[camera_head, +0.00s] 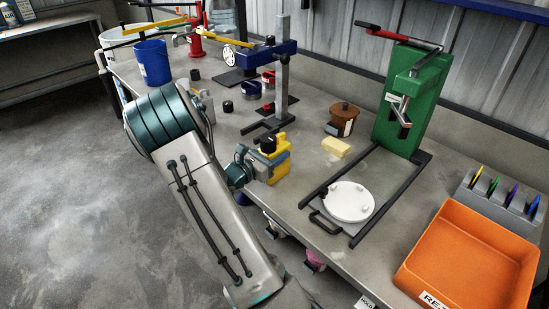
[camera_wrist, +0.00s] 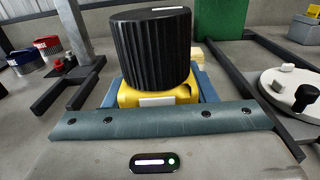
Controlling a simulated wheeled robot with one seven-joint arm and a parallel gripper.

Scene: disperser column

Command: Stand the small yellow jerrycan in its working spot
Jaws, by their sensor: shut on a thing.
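The small yellow jerrycan (camera_head: 275,152) with a black ribbed cap (camera_head: 268,144) is between the fingers of my gripper (camera_head: 268,168), near the bench's front edge. In the wrist view the black cap (camera_wrist: 152,47) fills the upper middle and hides much of the yellow body (camera_wrist: 130,95). My blue-grey gripper (camera_wrist: 158,100) is shut on the jerrycan, which looks upright. I cannot tell if its bottom touches the bench. The disperser column (camera_head: 281,75) with its blue head (camera_head: 262,52) stands behind it, on a dark forked base (camera_head: 262,127). No marked working spot can be made out.
Right of my gripper are a yellow block (camera_head: 336,147), a brown pot (camera_head: 342,120) and a green press (camera_head: 412,100) with dark rails and a white disc (camera_head: 348,202). An orange tray (camera_head: 470,258) is front right. Small black-capped items (camera_head: 227,106) and a blue bucket (camera_head: 153,62) stand left.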

